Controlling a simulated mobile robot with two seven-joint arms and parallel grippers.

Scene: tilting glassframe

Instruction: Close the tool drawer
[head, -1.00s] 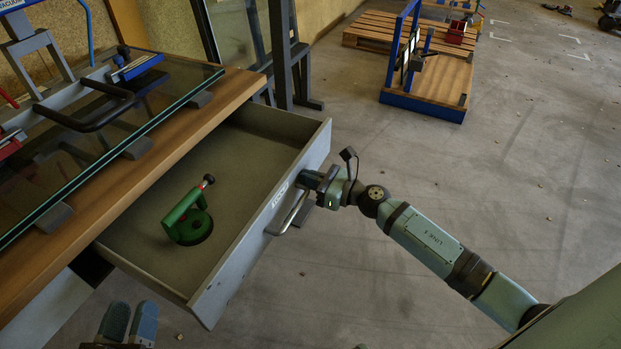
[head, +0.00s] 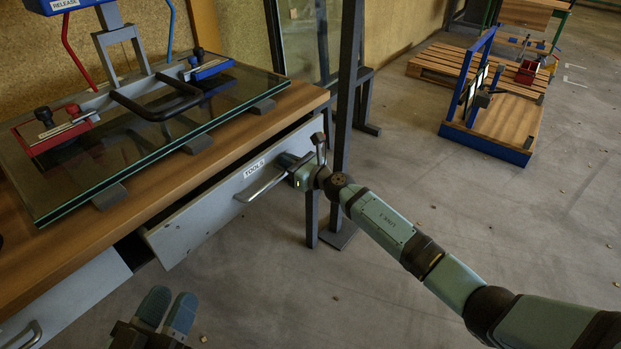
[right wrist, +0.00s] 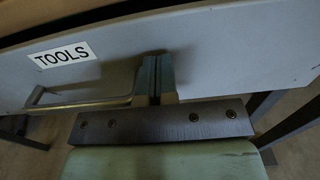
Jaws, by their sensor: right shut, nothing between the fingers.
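The grey tool drawer (head: 215,212), labelled TOOLS, is out only a little from under the wooden bench top. A narrow dark gap shows above its front, and its inside is mostly hidden. Its metal bar handle (head: 262,187) is on the front; part of it also shows in the right wrist view (right wrist: 85,104). My right gripper (head: 288,165) is shut and empty, its fingertips (right wrist: 158,72) at the drawer front beside the handle's right end.
A glass plate (head: 150,135) with a black-handled frame lies on the bench top (head: 290,100). A dark upright post (head: 348,90) stands right of the drawer. A second drawer front (head: 75,300) is at lower left. The floor (head: 400,310) in front is clear.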

